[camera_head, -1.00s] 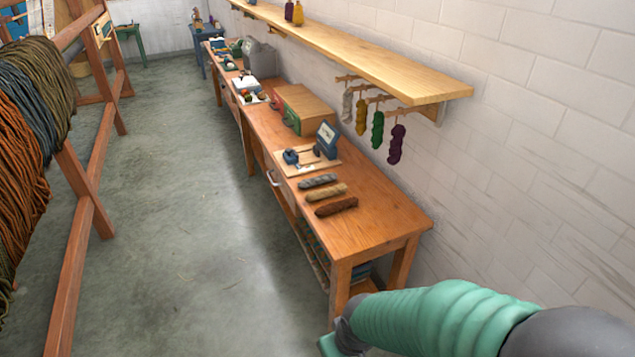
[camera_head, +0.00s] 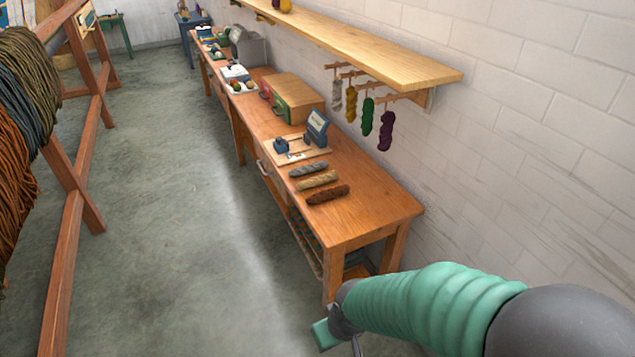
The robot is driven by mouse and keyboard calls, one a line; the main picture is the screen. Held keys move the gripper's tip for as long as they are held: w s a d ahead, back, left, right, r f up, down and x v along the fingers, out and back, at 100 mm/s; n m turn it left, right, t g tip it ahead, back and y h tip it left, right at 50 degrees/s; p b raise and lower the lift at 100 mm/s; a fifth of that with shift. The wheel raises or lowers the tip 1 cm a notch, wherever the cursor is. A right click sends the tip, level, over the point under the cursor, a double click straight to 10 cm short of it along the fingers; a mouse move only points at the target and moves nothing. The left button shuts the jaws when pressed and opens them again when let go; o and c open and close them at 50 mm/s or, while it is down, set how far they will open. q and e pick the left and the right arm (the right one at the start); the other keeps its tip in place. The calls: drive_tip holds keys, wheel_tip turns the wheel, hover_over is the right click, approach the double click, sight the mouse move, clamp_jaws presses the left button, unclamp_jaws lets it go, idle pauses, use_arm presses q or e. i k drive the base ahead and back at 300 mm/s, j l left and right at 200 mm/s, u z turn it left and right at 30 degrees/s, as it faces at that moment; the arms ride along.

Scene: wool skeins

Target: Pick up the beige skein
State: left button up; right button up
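The beige skein (camera_head: 317,180) lies on the wooden workbench (camera_head: 375,218), between a grey skein (camera_head: 309,170) and a brown skein (camera_head: 328,194). The three lie side by side near the bench's front edge. My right arm comes in from the lower right, and its gripper (camera_head: 338,338) is partly visible at the bottom edge, in front of the near end of the bench and well apart from the skeins. I cannot tell whether its fingers are open. My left gripper is not in view.
A small blue device on a board (camera_head: 302,149) stands behind the skeins. A wooden shelf (camera_head: 400,62) overhangs the wall side, with several hanging skeins (camera_head: 386,130) below. A wooden rack with wool (camera_head: 70,230) stands at left. The floor between (camera_head: 170,220) is clear.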

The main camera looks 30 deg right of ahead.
sight(332, 176)
drive_tip(key=i+j, duration=0.15)
drive_tip(key=i, duration=0.25)
drive_tip(key=i+l+z, duration=0.15)
drive_tip(key=i, duration=1.25)
drive_tip(key=i+l, duration=0.3)
drive_tip(key=l, duration=0.1)
